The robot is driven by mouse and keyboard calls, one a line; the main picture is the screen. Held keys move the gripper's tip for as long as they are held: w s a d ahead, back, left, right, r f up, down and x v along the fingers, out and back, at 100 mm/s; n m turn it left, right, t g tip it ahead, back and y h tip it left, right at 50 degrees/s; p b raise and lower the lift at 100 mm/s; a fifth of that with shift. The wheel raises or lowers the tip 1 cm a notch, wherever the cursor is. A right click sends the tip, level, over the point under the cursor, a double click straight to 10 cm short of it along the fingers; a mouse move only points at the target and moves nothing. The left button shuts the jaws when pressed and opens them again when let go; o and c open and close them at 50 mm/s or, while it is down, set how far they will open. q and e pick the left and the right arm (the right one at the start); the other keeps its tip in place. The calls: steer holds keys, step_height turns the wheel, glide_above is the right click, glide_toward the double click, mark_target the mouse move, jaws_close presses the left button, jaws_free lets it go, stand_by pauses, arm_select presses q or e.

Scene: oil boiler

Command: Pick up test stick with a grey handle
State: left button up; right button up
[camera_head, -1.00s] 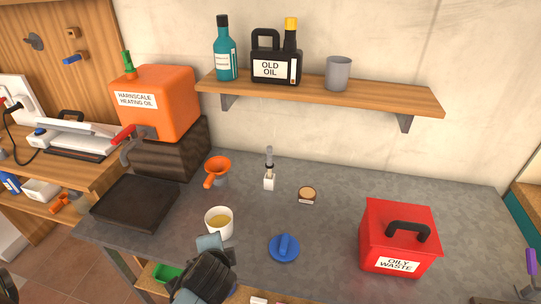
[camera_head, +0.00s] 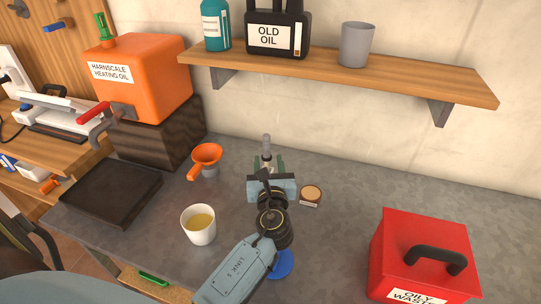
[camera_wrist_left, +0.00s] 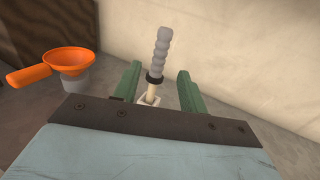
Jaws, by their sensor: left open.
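The test stick (camera_head: 266,143) stands upright at the back of the grey table, its ribbed grey handle on top. In the left wrist view the grey handle (camera_wrist_left: 161,50) has a black collar below it, and a pale shaft goes down into a small white holder (camera_wrist_left: 150,100). My left gripper (camera_head: 266,165) is directly in front of the stick. In the left wrist view its two green fingers (camera_wrist_left: 158,88) are apart, one on each side of the stick's lower part, with gaps visible. The holder is mostly hidden behind my gripper. My right gripper is out of view.
An orange funnel (camera_head: 206,156) and a cup of yellow liquid (camera_head: 198,225) stand left of my gripper. A small round-topped item (camera_head: 311,195) is close on its right. A red oily waste box (camera_head: 424,250) stands at right, and a wooden shelf (camera_head: 340,75) hangs above.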

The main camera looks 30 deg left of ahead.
mark_target(267, 151)
arm_select(q)
steer(key=x, duration=0.6)
steer(key=shift+w+a+f+b, duration=0.1)
steer(key=shift+w+a+b, duration=0.1)
steer(key=shift+a+b, duration=0.1)
jaws_close()
